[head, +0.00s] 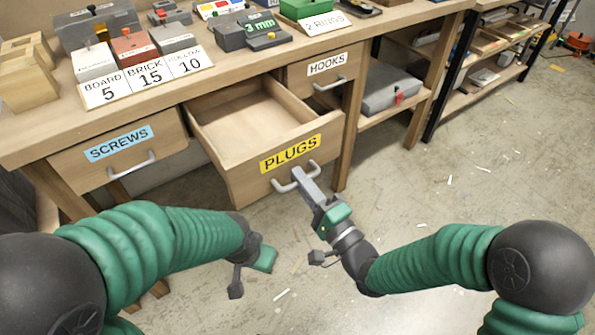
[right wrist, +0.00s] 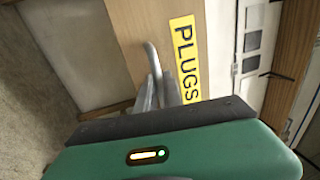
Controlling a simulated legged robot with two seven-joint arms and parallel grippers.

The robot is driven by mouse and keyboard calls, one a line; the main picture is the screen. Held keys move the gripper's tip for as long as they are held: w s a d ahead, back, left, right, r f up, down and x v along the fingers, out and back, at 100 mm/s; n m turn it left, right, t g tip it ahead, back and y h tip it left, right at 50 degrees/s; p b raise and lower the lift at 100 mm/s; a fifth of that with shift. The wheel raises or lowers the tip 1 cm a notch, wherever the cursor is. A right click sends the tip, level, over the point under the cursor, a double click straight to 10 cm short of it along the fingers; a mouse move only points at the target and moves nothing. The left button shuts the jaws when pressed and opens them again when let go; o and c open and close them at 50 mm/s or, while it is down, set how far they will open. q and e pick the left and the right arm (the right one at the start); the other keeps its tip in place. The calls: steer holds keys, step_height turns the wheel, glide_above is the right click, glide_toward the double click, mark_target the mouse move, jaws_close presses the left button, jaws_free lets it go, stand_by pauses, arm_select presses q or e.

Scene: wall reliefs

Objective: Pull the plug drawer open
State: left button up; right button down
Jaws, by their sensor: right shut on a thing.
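The wooden plug drawer (head: 238,187) with the yellow PLUGS label (head: 290,153) is pulled well out of the bench, and the visible part of its inside looks empty. My right gripper (head: 300,176) is shut on the drawer's grey bar handle (head: 281,188). The right wrist view shows the fingers (right wrist: 160,92) at the handle (right wrist: 152,57), beside the label (right wrist: 185,58). My left gripper (head: 252,272) hangs low in front of the bench, apart from the drawer; its fingers do not show clearly.
The SCREWS drawer (head: 85,170) at left and the HOOKS drawer (head: 300,80) at right are shut. The wooden benchtop (head: 215,75) carries blocks and cards. A grey case (head: 385,92) sits on the lower shelf. The concrete floor (head: 480,190) at right is mostly clear, with small scraps.

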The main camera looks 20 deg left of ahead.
steer(key=shift+s+d+f, duration=0.25)
steer(key=shift+s+d, duration=0.05)
steer(key=shift+d, duration=0.05)
steer(key=c, duration=1.8)
jaws_free()
steer(key=shift+w, duration=0.1)
steer(key=shift+o, duration=0.2)
steer(key=shift+a, duration=0.1)
steer(key=shift+r, duration=0.1)
